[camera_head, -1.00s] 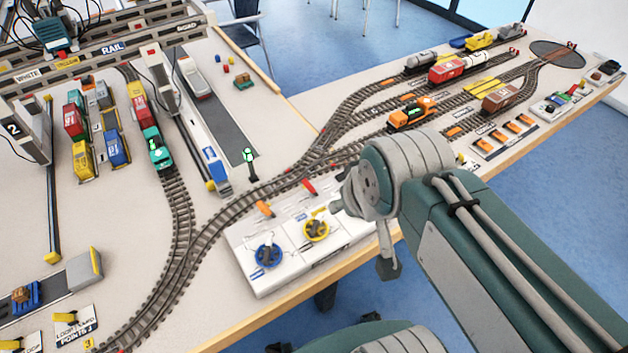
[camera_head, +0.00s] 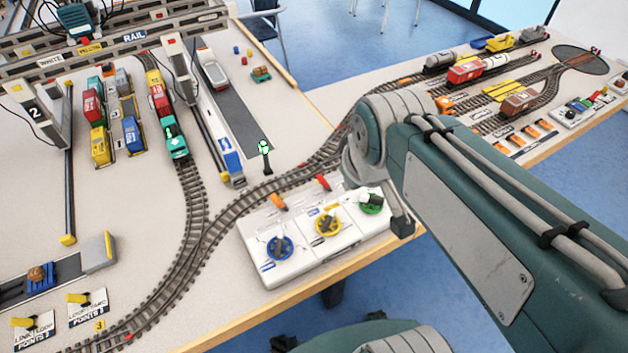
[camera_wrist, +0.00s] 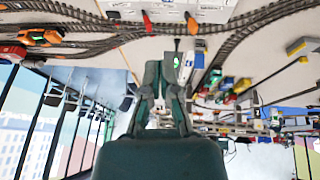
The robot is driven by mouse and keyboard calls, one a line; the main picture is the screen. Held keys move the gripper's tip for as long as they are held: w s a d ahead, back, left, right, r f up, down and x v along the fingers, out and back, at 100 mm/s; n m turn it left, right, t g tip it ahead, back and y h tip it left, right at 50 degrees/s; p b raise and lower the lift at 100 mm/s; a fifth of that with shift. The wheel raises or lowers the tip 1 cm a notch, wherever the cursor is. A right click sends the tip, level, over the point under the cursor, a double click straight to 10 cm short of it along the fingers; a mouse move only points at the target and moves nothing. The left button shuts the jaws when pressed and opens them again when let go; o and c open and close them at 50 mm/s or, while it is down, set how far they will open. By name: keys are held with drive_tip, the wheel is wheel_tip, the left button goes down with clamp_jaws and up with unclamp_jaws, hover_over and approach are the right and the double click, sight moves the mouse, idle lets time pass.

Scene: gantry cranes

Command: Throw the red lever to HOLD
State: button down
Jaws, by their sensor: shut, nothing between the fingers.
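The red lever (camera_head: 323,182) sits at the back edge of the white control panel (camera_head: 290,262), beside the tracks. It also shows in the upside-down wrist view (camera_wrist: 147,20), near the top edge. An orange lever (camera_head: 278,201) stands to its left in the head view. My gripper (camera_wrist: 171,60) is shut and empty in the wrist view. Its fingertips are apart from the red lever, appearing below and right of it in that picture. In the head view my arm hides most of the gripper.
Blue (camera_head: 279,247), yellow (camera_head: 328,224) and green (camera_head: 370,203) dials sit on the panel. A signal post with a green light (camera_head: 265,147) stands behind the tracks. Trucks and trains fill the left and far right. The table's front edge runs below the panel.

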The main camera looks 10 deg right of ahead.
drive_tip(key=w+a+f+n+g, duration=0.2)
drive_tip(key=w+f+n, duration=0.4)
drive_tip(key=w+n, duration=0.4)
drive_tip(key=n+g+h, duration=0.1)
drive_tip(key=n+g, duration=0.2)
drive_tip(key=n, duration=0.5)
approach(325, 184)
drive_tip(key=a+f, duration=0.1)
drive_tip(key=a, duration=0.5)
drive_tip(key=shift+s+f, duration=0.15)
drive_tip(key=f, duration=0.9)
drive_tip(key=shift+d+f, duration=0.35)
drive_tip(key=d, duration=0.1)
drive_tip(key=w+d+r, duration=0.1)
drive_tip(key=d, duration=0.1)
drive_tip(key=shift+r, duration=0.15)
drive_tip(key=shift+d+r, duration=0.15)
drive_tip(key=shift+d, duration=0.15)
